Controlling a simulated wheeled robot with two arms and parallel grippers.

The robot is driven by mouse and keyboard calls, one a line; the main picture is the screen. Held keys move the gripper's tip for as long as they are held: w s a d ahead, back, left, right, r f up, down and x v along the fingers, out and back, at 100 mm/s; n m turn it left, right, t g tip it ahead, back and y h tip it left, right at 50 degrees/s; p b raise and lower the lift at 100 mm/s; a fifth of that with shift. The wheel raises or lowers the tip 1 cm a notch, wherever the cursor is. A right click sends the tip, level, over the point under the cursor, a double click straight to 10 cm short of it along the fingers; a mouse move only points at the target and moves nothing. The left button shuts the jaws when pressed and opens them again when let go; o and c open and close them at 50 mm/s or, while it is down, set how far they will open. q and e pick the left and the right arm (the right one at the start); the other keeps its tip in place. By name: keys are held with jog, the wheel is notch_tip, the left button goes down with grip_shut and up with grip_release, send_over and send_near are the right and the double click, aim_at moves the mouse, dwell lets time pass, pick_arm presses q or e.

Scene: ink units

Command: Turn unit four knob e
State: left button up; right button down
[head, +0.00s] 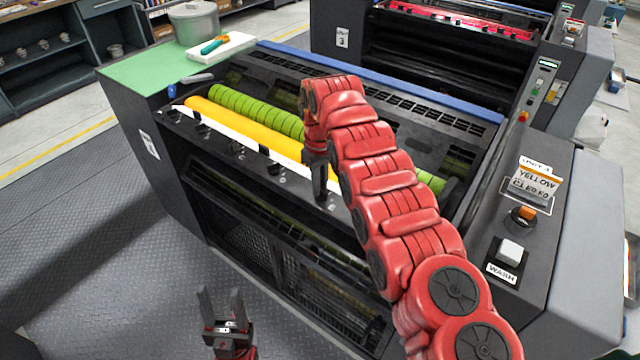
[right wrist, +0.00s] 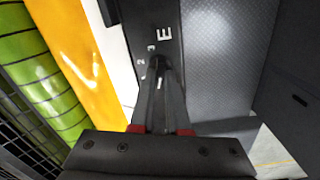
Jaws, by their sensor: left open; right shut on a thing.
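Unit four (head: 560,270), a dark press unit with a "YELLOW" card (head: 536,182), fills the middle of the head view. A row of small black knobs (head: 237,149) runs along its front ledge. My right gripper (head: 321,198) points down at the right part of this row. In the right wrist view its fingers (right wrist: 160,80) are shut on knob e (right wrist: 158,61), just below a white letter E and beside small numbers. The fingers hide most of the knob, and its pointer direction cannot be told. My left gripper (head: 222,308) is open and empty, low in front of the unit.
A yellow roller (head: 235,127) and green rollers (head: 262,118) lie just behind the knob ledge. The floor at left is clear.

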jog(key=c, duration=0.9)
grip_release()
notch_tip(320, 180, up, 17)
jog(key=p, duration=1.4)
jog(key=shift+r+p, duration=0.2)
jog(key=shift+p, duration=0.2)
